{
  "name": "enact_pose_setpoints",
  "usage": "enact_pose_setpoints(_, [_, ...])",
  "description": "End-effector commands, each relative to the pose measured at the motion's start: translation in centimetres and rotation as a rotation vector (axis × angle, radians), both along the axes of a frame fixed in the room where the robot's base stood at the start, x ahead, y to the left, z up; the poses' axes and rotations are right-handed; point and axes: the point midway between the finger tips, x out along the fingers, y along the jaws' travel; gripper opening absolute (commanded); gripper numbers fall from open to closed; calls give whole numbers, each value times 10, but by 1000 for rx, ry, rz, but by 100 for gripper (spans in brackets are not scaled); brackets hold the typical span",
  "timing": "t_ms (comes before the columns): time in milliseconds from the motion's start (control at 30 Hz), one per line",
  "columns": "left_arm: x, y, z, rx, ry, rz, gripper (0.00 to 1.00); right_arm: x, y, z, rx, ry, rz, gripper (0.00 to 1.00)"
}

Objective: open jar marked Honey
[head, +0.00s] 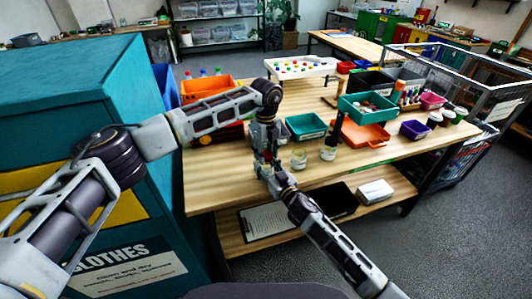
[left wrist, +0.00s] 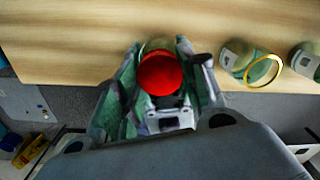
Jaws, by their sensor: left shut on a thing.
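In the left wrist view a jar with a red lid (left wrist: 160,73) sits between the fingers of my left gripper (left wrist: 158,85), which is shut on it near the table's edge. No label on it can be read. In the head view my left gripper (head: 263,160) points down at the table's front edge, and the jar there is hidden by the arms. My right gripper (head: 271,180) comes from the lower right and ends close to the left one; its fingers are not clear. Two other jars stand to the right, a near one (head: 299,159) and a farther one (head: 329,149).
The wooden table (head: 225,185) carries a teal tray (head: 306,127), an orange bin (head: 366,133) and a purple bin (head: 414,130). A clipboard (head: 266,221) and a white box (head: 375,192) lie on the lower shelf. A teal clothes bin (head: 110,80) stands at left.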

Motion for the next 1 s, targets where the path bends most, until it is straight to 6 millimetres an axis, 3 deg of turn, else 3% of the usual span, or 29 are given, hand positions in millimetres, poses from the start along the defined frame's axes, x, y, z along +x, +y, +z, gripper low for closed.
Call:
enact_pose_setpoints(567, [2,1,1,-1,-3,447,12,-1,2,0,0,-1,4,0])
enact_pose_setpoints(1000, [2,1,1,-1,-3,447,12,-1,1,0,0,0,2,0])
